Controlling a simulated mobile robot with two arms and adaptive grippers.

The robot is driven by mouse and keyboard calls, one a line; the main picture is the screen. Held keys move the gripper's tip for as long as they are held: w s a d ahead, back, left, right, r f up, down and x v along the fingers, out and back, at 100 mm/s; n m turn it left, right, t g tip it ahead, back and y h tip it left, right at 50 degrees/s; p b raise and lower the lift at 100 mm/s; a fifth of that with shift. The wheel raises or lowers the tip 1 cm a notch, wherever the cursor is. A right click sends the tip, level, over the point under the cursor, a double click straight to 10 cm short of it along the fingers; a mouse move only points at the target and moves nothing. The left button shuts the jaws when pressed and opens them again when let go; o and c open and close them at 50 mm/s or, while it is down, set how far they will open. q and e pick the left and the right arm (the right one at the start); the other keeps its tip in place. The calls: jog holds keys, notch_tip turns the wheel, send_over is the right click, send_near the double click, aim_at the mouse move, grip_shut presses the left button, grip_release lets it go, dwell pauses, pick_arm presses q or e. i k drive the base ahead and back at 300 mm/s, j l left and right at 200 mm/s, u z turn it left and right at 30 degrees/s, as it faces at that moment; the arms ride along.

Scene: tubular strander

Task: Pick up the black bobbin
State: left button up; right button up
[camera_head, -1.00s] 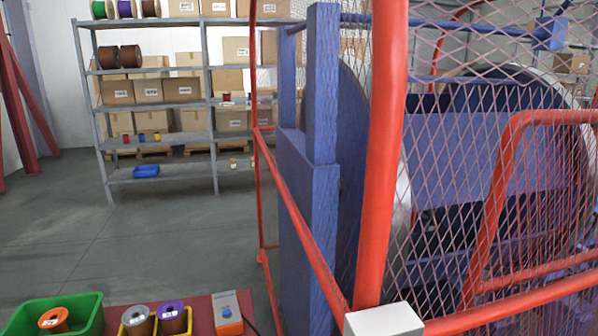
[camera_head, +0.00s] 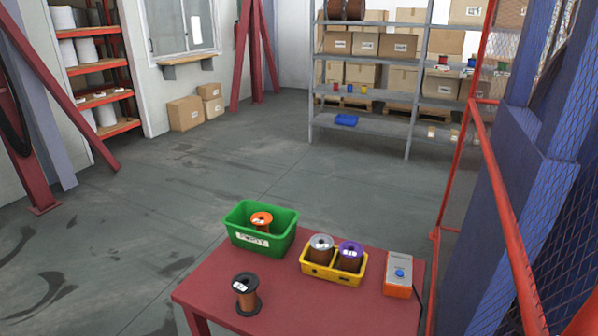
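The black bobbin (camera_head: 247,294) stands upright on the front left part of the red table (camera_head: 300,308). It has black flanges, brown winding and a white label on top. It stands apart from the bins. Neither of my grippers is in view.
A green bin (camera_head: 262,229) with an orange bobbin (camera_head: 261,221) stands at the table's back left. A yellow bin (camera_head: 333,273) holds a grey bobbin (camera_head: 321,248) and a purple bobbin (camera_head: 350,256). A control box (camera_head: 398,273) with a blue button is at right, near the red mesh fence (camera_head: 497,206).

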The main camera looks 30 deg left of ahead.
aim_at(248, 304)
jog(key=j+u, duration=0.15)
jog(key=u, duration=1.2)
jog(key=k+j, duration=0.05)
